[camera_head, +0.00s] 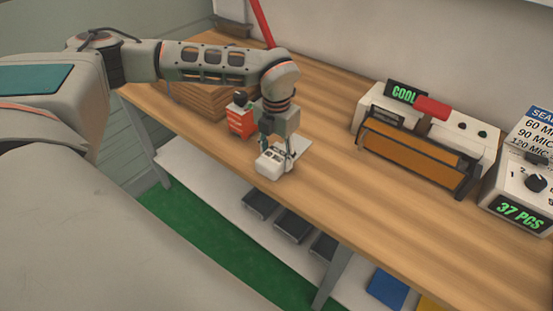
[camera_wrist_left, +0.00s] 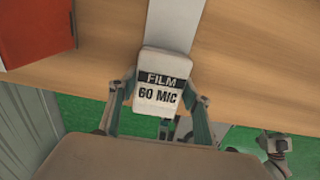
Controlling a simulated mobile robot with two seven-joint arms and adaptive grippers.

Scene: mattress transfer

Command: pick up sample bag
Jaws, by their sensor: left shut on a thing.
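The sample bag (camera_head: 268,166) is a small white packet near the table's front edge. In the left wrist view the bag (camera_wrist_left: 158,68) shows a label reading "FILM 60 MIC". My left gripper (camera_head: 276,150) points down at it in the head view. In the left wrist view its fingers lie on both sides of the bag, and it is shut on it. I cannot tell how far the bag is above the table. What looks like part of my right gripper (camera_wrist_left: 275,145) shows at the lower right of the wrist view; its jaws are unclear.
A red drawer box (camera_head: 240,120) and stacked brown boards (camera_head: 195,100) are left of the bag. A pale strip (camera_wrist_left: 176,20) lies behind it. A sealing machine (camera_head: 415,150) and a display reading "37 PCS" (camera_head: 519,213) stand right. The table (camera_head: 340,210) between is clear.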

